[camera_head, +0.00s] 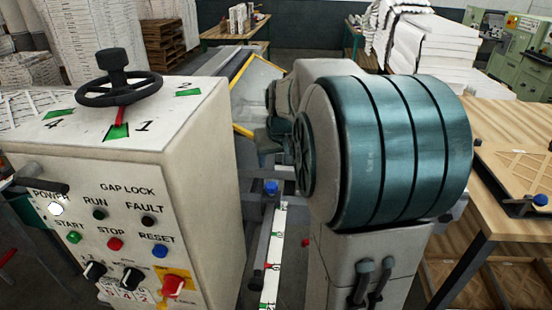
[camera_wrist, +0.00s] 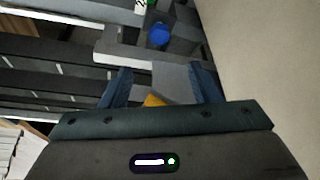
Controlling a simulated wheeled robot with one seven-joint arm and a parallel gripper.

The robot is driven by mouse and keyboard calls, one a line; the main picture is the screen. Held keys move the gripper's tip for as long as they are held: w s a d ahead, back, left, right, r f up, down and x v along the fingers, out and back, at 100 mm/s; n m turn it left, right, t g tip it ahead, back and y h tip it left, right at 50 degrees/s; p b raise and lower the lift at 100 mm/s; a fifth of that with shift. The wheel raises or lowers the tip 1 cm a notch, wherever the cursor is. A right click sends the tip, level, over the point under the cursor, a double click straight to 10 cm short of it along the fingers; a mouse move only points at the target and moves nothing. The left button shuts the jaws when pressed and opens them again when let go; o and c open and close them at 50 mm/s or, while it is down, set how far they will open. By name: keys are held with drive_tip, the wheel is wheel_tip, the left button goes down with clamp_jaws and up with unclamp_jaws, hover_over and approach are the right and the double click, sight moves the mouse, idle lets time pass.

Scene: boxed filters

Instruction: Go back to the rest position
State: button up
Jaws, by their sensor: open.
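My gripper (camera_wrist: 160,75) shows in the wrist view with its two blue fingers spread apart. Nothing is visibly clamped between them. A small orange patch (camera_wrist: 153,101) shows between the finger bases; I cannot tell what it belongs to. Beyond the fingertips are grey rails and a blue knob (camera_wrist: 158,33). A pale flat surface lies close on the right of the wrist view. In the head view I cannot clearly make out the fingers.
A beige control cabinet (camera_head: 205,160) with a black handwheel (camera_head: 120,92) stands at left. A white marked strip (camera_head: 275,255) and a blue knob (camera_head: 270,187) lie right of it. A wooden table (camera_head: 500,125) is at far right, and white stacks (camera_head: 440,50) stand behind.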

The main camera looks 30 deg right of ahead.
idle(0.4)
drive_tip(key=s+a+f+n, duration=0.1)
drive_tip(key=s+a, duration=0.6)
drive_tip(key=s, duration=0.3)
drive_tip(key=s+a+f+n+g+y, duration=0.1)
drive_tip(key=s+a+f, duration=0.1)
drive_tip(key=s+a, duration=0.5)
drive_tip(key=s, duration=0.4)
drive_tip(key=shift+a+f, duration=0.2)
drive_tip(key=shift+a, duration=0.2)
